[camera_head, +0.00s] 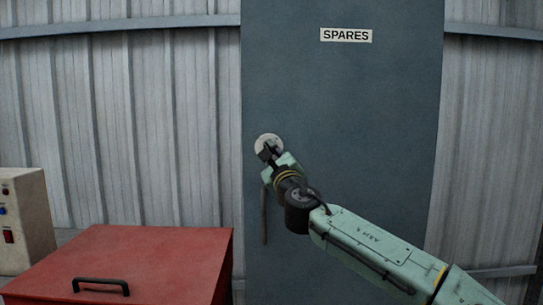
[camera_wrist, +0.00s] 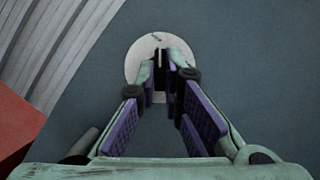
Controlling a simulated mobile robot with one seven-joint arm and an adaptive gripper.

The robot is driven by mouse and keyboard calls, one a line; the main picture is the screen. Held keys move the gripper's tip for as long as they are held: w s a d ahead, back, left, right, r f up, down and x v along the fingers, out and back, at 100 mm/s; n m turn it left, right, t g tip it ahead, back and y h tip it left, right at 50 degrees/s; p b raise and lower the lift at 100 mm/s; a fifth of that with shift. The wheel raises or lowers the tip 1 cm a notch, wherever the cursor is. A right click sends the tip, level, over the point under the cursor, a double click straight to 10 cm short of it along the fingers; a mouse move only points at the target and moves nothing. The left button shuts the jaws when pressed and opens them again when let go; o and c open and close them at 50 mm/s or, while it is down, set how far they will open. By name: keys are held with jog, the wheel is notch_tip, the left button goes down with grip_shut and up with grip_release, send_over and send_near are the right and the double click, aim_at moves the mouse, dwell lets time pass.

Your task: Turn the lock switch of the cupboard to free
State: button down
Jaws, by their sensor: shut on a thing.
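The cupboard (camera_head: 370,120) is a tall blue-grey door panel labelled SPARES. A round pale lock plate (camera_head: 263,139) sits near its left edge, and it also fills the top middle of the wrist view (camera_wrist: 137,66). My gripper (camera_head: 268,153) is at the front of this plate. In the wrist view my gripper (camera_wrist: 164,78) has its purple-padded fingers closed together over the plate's middle, shut on the lock switch. The switch is mostly hidden between the fingertips, so its angle cannot be read. A small dark mark shows near the plate's top.
A dark vertical handle bar (camera_head: 264,217) hangs below the lock, close to my gripper. A red chest (camera_head: 150,260) with a black handle stands at the lower left. A beige control box (camera_head: 30,210) is at the far left. Corrugated wall lies behind.

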jog(key=shift+a+m+h+b, duration=0.25)
jog(key=shift+m+h+b, duration=0.5)
jog(key=shift+m+h, duration=2.15)
jog(key=shift+a+m+h+b, duration=0.2)
jog(key=shift+m+h+b, duration=0.6)
jog(key=shift+m, duration=4.1)
jog(key=shift+a+m+h+b, duration=0.25)
jog(key=shift+m+h+b, duration=0.5)
jog(key=shift+m+h, duration=2.1)
jog(key=m+y, duration=0.1)
jog(key=m, duration=0.1)
jog(key=shift+m+g+y, duration=0.35)
jog(key=shift+g, duration=0.05)
jog(key=c, duration=1.7)
grip_release()
jog(key=v, duration=1.2)
jog(key=shift+d, duration=0.1)
